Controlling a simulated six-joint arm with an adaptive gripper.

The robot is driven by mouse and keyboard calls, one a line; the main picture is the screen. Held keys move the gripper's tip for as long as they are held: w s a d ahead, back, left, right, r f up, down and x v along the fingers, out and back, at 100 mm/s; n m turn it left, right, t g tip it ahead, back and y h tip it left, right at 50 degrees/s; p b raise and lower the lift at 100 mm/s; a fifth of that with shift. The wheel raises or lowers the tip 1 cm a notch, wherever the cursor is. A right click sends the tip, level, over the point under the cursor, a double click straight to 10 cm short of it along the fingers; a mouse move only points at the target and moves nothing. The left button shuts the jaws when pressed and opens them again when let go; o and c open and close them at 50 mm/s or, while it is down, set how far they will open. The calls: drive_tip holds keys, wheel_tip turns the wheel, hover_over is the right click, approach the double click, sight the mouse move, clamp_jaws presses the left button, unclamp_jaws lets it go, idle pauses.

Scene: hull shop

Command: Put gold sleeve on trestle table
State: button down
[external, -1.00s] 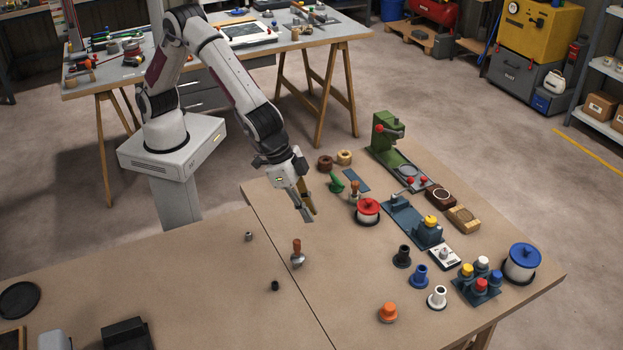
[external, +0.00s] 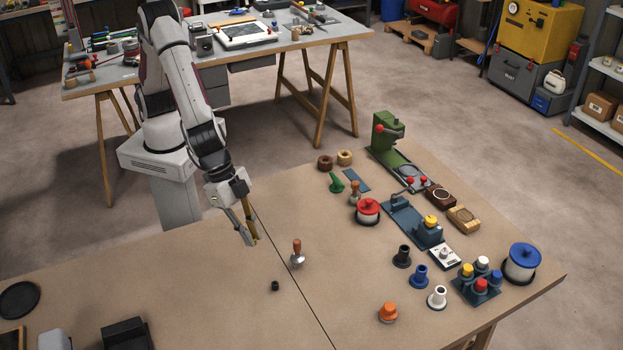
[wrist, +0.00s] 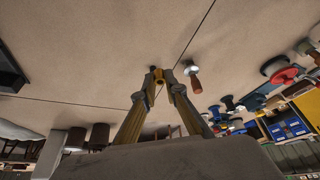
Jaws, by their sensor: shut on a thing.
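My gripper (external: 252,242) is low over the near bench, left of the seam. In the wrist view its fingertips (wrist: 160,76) are closed on a small gold ring-like piece, the gold sleeve (wrist: 160,73). In the external view the fingers hide the sleeve, and I cannot tell whether it touches the bench. The trestle table (external: 340,34) stands at the back, behind my base, with a grey top and wooden trestle legs.
A wooden-handled tamper (external: 297,254) and a small black ring (external: 275,286) are close to my gripper. Spools, colored flanged pieces and a green press (external: 385,135) crowd the right side. Tools and a white-framed tray (external: 245,34) lie on the trestle table; its front right is barer.

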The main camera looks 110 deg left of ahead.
drive_tip(key=shift+f, duration=0.1)
idle(0.4)
hover_over(260, 271)
drive_tip(key=s, duration=0.2)
drive_tip(key=shift+w+a+f, duration=0.1)
drive_tip(key=shift+w+f, duration=0.05)
drive_tip(key=shift+f, duration=1.35)
drive_tip(key=shift+w+f, duration=0.1)
drive_tip(key=shift+f, duration=1.4)
drive_tip(key=shift+f, duration=0.1)
drive_tip(key=shift+f, duration=1.8)
drive_tip(key=shift+f, duration=0.1)
drive_tip(key=c, duration=2)
unclamp_jaws()
drive_tip(key=shift+c, duration=0.2)
